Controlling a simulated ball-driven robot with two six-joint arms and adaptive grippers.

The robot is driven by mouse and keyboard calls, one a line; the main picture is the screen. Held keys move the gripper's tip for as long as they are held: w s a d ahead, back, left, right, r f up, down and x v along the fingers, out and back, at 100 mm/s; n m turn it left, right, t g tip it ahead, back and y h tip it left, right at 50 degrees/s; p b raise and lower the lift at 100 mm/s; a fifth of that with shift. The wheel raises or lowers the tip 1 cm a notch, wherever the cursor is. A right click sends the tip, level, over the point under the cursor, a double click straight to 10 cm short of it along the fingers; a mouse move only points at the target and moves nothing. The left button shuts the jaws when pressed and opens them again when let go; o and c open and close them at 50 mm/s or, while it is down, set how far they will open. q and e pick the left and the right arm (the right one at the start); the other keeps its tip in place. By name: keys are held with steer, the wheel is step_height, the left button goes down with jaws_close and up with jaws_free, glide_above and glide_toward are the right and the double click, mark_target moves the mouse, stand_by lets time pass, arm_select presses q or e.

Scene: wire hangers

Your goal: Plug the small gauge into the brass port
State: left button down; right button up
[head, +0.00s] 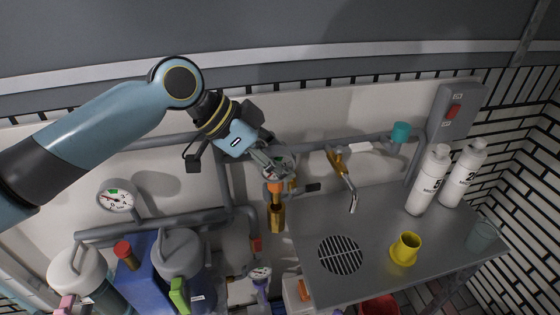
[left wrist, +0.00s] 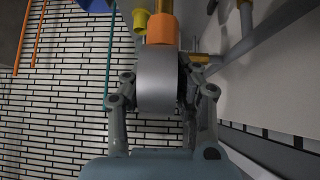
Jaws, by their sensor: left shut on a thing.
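My left gripper (head: 268,160) is shut on the small gauge (head: 279,165), whose round body it grips from the sides. In the left wrist view the gauge shows as a grey drum (left wrist: 158,80) between the two fingers (left wrist: 160,98), with an orange collar (left wrist: 161,30) at its far end. The brass port (head: 276,218) stands directly below the orange collar in the head view. Brass also shows beyond the collar in the left wrist view. I cannot tell whether the gauge's stem is inside the port or just above it. My right gripper is not in view.
A brass tap (head: 342,172) is right of the port, above a grey counter (head: 375,215) with a yellow cup (head: 405,249) and two white bottles. A larger gauge (head: 117,197) is on the left pipes. Another small gauge (head: 260,273) sits lower down. Pipes and the wall are close behind.

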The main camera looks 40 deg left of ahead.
mark_target(280, 184)
arm_select(q)
steer(key=shift+p, duration=0.3)
stand_by(0.5)
steer(key=shift+f+b, duration=1.85)
steer(key=shift+f, duration=0.7)
steer(key=c, duration=1)
jaws_free()
steer(key=shift+o, duration=0.2)
steer(key=v, duration=1.2)
